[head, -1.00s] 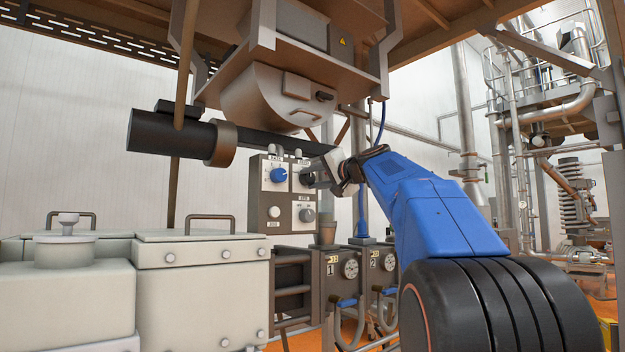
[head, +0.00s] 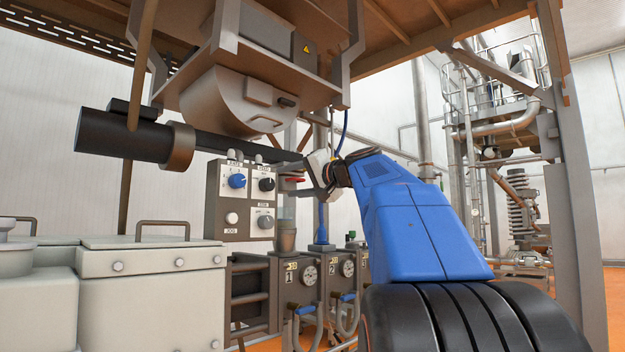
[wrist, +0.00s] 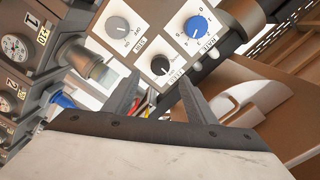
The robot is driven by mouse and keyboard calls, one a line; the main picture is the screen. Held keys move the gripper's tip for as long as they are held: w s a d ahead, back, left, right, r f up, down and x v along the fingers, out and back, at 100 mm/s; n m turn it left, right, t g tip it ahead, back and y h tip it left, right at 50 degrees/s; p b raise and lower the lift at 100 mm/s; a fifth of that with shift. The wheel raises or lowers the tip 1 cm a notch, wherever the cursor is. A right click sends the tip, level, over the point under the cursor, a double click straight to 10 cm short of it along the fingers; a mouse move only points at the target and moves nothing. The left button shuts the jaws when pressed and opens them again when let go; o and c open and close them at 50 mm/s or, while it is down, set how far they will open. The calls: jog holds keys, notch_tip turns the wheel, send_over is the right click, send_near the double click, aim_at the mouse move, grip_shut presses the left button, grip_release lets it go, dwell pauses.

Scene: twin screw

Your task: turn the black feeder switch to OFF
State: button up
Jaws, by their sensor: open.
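The black feeder switch (head: 266,184) is a round knob at the upper right of a grey control panel (head: 212,205). In the wrist view the black switch (wrist: 160,66) lies ahead of the gap between my fingertips. Its pointer direction is too small to read surely. My gripper (head: 285,182) is open to the right of the panel, with a visible gap from the switch. In the wrist view my gripper (wrist: 158,84) shows two dark fingers apart, with nothing held between them.
A blue knob (head: 237,181) sits left of the black switch, a grey knob (head: 265,221) below it, and a white button (head: 231,218) at lower left. Gauge boxes (head: 310,272) stand below.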

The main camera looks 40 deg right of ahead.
jog(key=s, duration=0.8)
jog(key=shift+s+d, duration=0.25)
jog(key=shift+d, duration=0.1)
jog(key=s+a+f+n+g, duration=0.1)
jog(key=a+f+g, duration=0.1)
jog(key=a+f, duration=0.6)
jog(key=a+f+n+g+y, duration=0.1)
jog(key=a+f+g, duration=0.25)
jog(key=f, duration=0.85)
jog(key=s+a+f+n+g, duration=0.1)
jog(key=a+f+g, duration=0.1)
jog(key=a+f, duration=0.6)
jog(key=s+a+f+n+g+h, duration=0.1)
jog(key=s+a+f+n+g, duration=0.1)
jog(key=s+f, duration=0.4)
jog(key=s+a+f+n+g, duration=0.1)
jog(key=s+f, duration=0.5)
jog(key=f, duration=1.1)
jog(key=s+a+f+n+g+h, duration=0.1)
jog(key=s+a+f+n+g, duration=0.1)
jog(key=s+f+n, duration=0.2)
notch_tip(320, 180, down, 8)
jog(key=s, duration=0.3)
jog(key=shift+a+g+h, duration=0.3)
jog(key=shift+g, duration=0.05)
